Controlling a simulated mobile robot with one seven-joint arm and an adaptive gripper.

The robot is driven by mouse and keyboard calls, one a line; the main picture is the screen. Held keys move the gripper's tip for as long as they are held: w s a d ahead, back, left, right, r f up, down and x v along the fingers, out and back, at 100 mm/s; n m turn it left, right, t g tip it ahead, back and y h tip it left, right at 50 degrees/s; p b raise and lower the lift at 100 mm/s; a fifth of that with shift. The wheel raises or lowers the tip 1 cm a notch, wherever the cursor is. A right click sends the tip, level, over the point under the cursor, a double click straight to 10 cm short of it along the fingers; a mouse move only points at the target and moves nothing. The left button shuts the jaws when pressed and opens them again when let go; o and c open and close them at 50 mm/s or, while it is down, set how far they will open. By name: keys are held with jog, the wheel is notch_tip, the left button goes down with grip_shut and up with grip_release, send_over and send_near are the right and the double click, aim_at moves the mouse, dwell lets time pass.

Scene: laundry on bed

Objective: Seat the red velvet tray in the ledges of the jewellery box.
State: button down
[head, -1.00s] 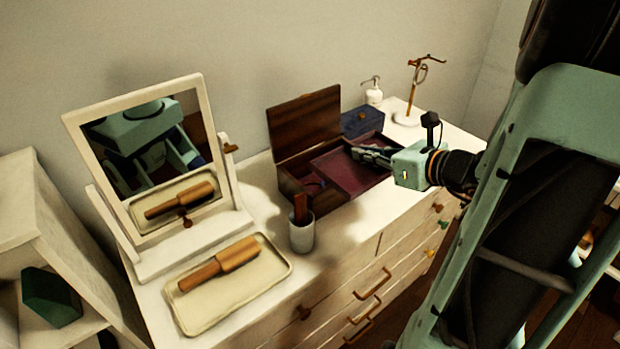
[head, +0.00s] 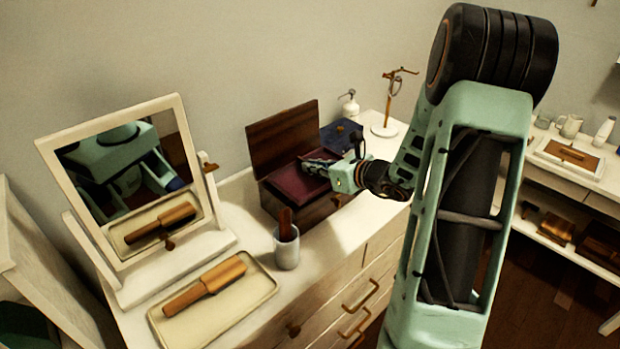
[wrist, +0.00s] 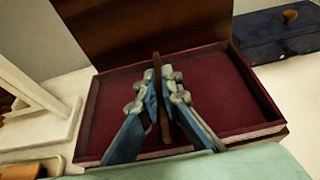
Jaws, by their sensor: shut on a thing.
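The red velvet tray (head: 292,182) lies over the opening of the brown wooden jewellery box (head: 284,205), whose lid (head: 283,140) stands open behind it. In the wrist view the tray (wrist: 218,85) has a dark red floor, low rims and a thin brown upright grip (wrist: 164,128) along its middle. My gripper (head: 312,164) reaches in from the right; in the wrist view its blue fingers (wrist: 160,80) are shut on that grip. The ledges are hidden under the tray. I cannot tell whether the tray rests on them or hangs slightly above.
A dark blue box (head: 340,133) stands right behind the jewellery box, with a white dispenser (head: 349,105) and a jewellery stand (head: 388,105) beyond. A white cup (head: 286,248) stands close in front. A mirror (head: 130,185) and a cream tray with a brush (head: 215,300) are left.

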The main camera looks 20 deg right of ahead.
aim_at(310, 177)
jog(key=shift+w+a+f, duration=0.15)
jog(key=shift+w+f, duration=0.65)
jog(key=shift+f, duration=1.65)
jog(key=shift+f+b, duration=0.2)
jog(key=shift+b, duration=0.1)
jog(key=c, duration=2.1)
grip_release()
jog(key=shift+r, duration=0.1)
jog(key=shift+r+p, duration=0.15)
jog(key=shift+p, duration=0.15)
jog(key=v, duration=1.2)
jog(key=shift+s, duration=0.1)
